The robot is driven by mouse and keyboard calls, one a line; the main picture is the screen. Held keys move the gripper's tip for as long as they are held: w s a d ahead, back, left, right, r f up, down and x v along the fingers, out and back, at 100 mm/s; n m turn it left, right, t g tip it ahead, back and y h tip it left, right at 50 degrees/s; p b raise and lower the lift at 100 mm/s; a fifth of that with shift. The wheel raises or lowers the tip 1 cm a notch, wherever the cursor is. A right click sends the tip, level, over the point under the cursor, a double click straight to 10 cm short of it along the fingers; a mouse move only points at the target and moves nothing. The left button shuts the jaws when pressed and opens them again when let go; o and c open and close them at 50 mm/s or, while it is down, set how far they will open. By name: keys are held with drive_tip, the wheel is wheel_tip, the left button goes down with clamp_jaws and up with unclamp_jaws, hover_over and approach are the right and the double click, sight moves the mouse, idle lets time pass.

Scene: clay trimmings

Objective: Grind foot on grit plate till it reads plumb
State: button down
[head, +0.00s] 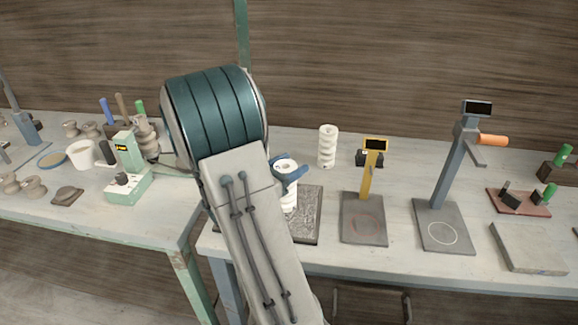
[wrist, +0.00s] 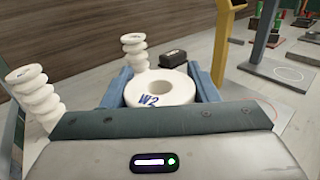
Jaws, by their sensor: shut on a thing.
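My gripper (head: 287,172) is shut on a white ribbed insulator (head: 289,201), with blue jaws on either side of its top. In the wrist view its round top (wrist: 178,86) has a central hole and the mark W2, and it looks upright. The dark speckled grit plate (head: 308,215) lies under and around it on the bench, partly hidden by my arm. I cannot tell if the foot touches the plate. A yellow stand (head: 367,180) with a small display (head: 375,145) is to the right; its grey base (head: 364,233) bears a red ring. The display is too small to read.
Another white insulator (head: 327,147) and a black box (head: 369,159) stand behind the plate. One more insulator (wrist: 35,95) shows left in the wrist view. A tall grey stand (head: 450,175) with orange handle and a stone slab (head: 527,248) are right. A green device (head: 128,170) is left.

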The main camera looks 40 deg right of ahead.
drive_tip(key=shift+f+b, duration=0.3)
drive_tip(key=shift+f, duration=0.05)
idle(0.3)
drive_tip(key=w+a+p, duration=0.1)
drive_tip(key=w+a, duration=0.4)
drive_tip(key=w, duration=0.1)
idle(1.5)
drive_tip(key=shift+r+p, duration=0.25)
drive_tip(key=shift+p, duration=0.05)
drive_tip(key=shift+r+p, duration=1.95)
drive_tip(key=shift+r, duration=0.45)
